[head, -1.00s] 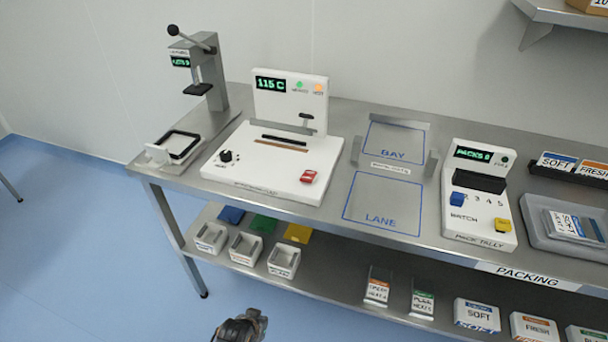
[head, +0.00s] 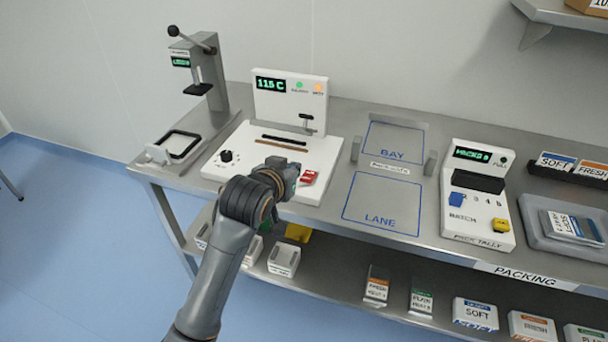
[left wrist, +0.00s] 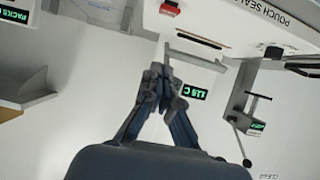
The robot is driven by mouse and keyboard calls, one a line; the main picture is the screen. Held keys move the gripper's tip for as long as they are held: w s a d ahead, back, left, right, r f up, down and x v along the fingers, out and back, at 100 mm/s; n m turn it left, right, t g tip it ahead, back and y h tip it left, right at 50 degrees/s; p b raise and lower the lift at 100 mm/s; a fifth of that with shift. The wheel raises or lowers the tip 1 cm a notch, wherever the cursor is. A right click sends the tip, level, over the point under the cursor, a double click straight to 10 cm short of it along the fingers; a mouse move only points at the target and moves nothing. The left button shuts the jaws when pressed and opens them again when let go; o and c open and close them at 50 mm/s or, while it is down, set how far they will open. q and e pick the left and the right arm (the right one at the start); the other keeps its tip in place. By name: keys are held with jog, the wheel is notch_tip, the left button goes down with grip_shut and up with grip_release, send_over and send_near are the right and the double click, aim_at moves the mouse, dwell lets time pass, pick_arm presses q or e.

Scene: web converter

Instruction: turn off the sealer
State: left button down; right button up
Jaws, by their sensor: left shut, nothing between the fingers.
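The sealer (head: 318,153) is a white machine on the steel bench, with a green display (head: 270,84) reading 115 C, a green and an orange lamp, a black knob (head: 226,156) and a red switch (head: 309,177) at its front right. My left gripper (head: 292,172) is shut and empty, just left of the red switch in the head view. I cannot tell whether it touches the sealer. In the left wrist view the shut fingers (left wrist: 167,75) point toward the machine, and the red switch (left wrist: 169,8) shows at the top edge. My right gripper is not in view.
A press (head: 200,70) stands to the left on the bench. The marked BAY and LANE areas (head: 382,205) on the right are empty, with small grey posts beside BAY. A pack tally machine (head: 478,222) stands further right. Small white bins (head: 284,260) sit on the lower shelf.

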pick_arm(q)
jog(key=shift+w+f, duration=0.1)
jog(key=p, duration=0.1)
send_over(305, 181)
jog(key=f, duration=0.4)
jog(key=shift+w+f, duration=0.15)
jog(key=shift+w, duration=0.05)
jog(key=shift+s+f+p, duration=0.2)
jog(key=shift+f+p, duration=0.4)
jog(key=shift+f, duration=0.65)
jog(key=shift+s+a+f, duration=0.1)
jog(key=shift+s+f, duration=0.1)
jog(key=shift+f, duration=0.6)
jog(key=shift+f, duration=0.15)
